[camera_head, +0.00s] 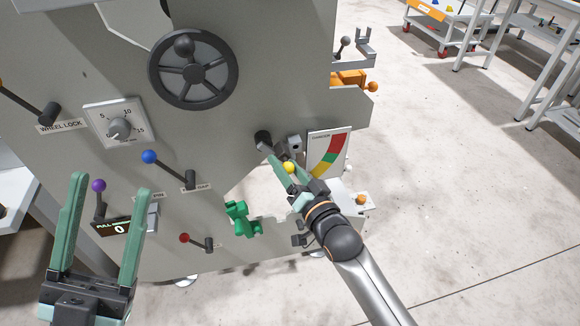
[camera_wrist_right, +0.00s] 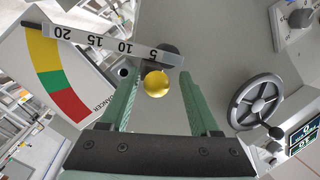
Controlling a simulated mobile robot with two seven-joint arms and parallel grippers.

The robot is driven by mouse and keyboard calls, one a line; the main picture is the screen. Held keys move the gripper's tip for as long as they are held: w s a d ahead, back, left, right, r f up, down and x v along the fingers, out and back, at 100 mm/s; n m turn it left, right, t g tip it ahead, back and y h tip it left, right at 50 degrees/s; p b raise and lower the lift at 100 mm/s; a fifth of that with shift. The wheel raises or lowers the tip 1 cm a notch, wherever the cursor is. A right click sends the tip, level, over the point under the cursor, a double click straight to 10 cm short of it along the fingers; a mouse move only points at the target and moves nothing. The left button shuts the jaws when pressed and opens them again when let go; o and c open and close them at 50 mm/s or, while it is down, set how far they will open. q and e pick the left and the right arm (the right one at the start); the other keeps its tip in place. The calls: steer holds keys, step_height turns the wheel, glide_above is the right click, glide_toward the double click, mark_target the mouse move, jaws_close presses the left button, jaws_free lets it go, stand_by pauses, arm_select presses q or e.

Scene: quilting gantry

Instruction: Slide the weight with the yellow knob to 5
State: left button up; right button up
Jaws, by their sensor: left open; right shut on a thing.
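The weight's yellow knob (camera_head: 288,168) shows at my right gripper on the side of the machine. In the right wrist view the yellow knob (camera_wrist_right: 156,84) lies between the fingers, close to the 5 mark. The scale bar (camera_wrist_right: 100,42) appears upside down there, with marks 20, 15, 10 and 5. My right gripper (camera_wrist_right: 160,85) is shut on the weight; the weight's body is mostly hidden behind the knob and fingers. I cannot tell its exact reading. My left gripper (camera_head: 108,186) is open and empty in front of the machine's lower left.
A dancer gauge (camera_head: 329,155) with coloured bands stands beside the bar. A handwheel (camera_head: 193,70), a dial (camera_head: 119,127), a blue-knobbed lever (camera_head: 165,166), a purple-knobbed lever (camera_head: 99,198) and a red-knobbed lever (camera_head: 195,240) sit on the panel. Open floor (camera_head: 450,190) lies to the right.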

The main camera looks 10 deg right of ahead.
steer(key=shift+o, duration=1)
steer(key=shift+a+r, duration=0.15)
steer(key=shift+r, duration=0.15)
steer(key=shift+f, duration=0.15)
steer(key=shift+s+d, duration=0.25)
arm_select(q)
steer(key=shift+w+a+f+n+y+p, duration=0.15)
steer(key=shift+w+f+n+y+p, duration=0.45)
steer(key=shift+y, duration=0.25)
steer(key=shift+w+a+f+n+y+p, duration=0.1)
steer(key=shift+w+f+n+y+p, duration=0.3)
steer(key=shift+w+n+y, duration=0.35)
steer(key=shift+w+a+f+n+y+p, duration=0.15)
steer(key=shift+w+f+n+y+p, duration=0.4)
steer(key=shift+y, duration=0.35)
arm_select(e)
steer(key=v, duration=1.2)
arm_select(q)
steer(key=shift+r, duration=0.15)
